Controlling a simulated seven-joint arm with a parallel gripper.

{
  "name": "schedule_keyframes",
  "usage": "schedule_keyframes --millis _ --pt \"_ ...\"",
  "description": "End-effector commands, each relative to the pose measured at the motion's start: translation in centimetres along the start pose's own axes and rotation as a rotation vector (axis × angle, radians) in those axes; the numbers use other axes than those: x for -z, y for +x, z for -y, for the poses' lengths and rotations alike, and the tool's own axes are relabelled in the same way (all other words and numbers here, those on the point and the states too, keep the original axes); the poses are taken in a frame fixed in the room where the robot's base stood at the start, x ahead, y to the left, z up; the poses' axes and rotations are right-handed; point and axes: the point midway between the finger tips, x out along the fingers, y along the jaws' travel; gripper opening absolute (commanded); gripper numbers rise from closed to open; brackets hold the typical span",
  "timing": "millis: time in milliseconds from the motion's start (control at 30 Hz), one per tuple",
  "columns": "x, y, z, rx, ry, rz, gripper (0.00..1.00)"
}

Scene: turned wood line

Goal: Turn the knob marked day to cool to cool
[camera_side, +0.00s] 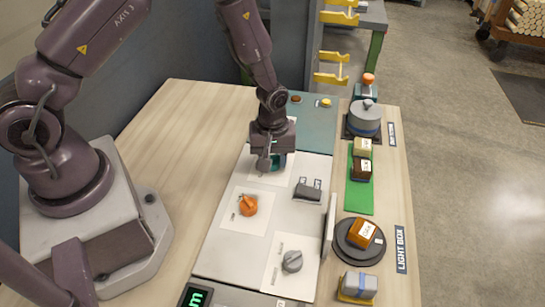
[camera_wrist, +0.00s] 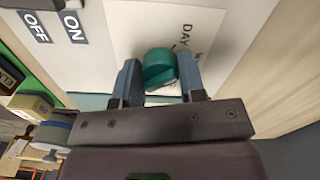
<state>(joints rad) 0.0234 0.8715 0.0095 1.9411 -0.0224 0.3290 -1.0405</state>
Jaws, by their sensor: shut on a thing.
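The teal knob (camera_wrist: 160,66) sits on a white card (camera_wrist: 135,22) with the word DAY printed above it in the wrist view. A second label by the knob is mostly hidden by my gripper. My gripper (camera_wrist: 158,78) is shut on the knob, one finger on each side. In the side view my gripper (camera_side: 270,163) is at the far end of the white panel (camera_side: 225,262), and the teal knob (camera_side: 278,161) shows only partly under it. I cannot tell which mark the knob points at.
An orange knob (camera_side: 248,205) and a grey knob (camera_side: 292,261) sit on other cards nearer the camera. A dark switch (camera_side: 308,190) with ON and OFF labels is beside my gripper. A low upright plate (camera_side: 329,232) edges the panel. Boxes and a turntable (camera_side: 345,245) stand at right.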

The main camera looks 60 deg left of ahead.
Motion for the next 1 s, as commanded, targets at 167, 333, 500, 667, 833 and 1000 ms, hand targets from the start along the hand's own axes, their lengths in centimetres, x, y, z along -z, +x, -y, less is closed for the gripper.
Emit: schedule_keyframes --millis 167,333,500,667,833,1000 --pt "0.02 -0.09 0.05 0.0 0.17 0.0 0.14" --pt "0.03 -0.09 0.09 0.0 0.331 0.0 0.14" --pt "0.03 -0.1 0.11 0.0 0.494 0.0 0.14" --pt "0.08 -0.11 0.16 0.0 0.645 0.0 0.14" --pt "0.08 -0.12 0.17 0.0 0.807 0.0 0.14" --pt "0.14 -0.12 0.22 0.0 0.967 0.0 0.14"
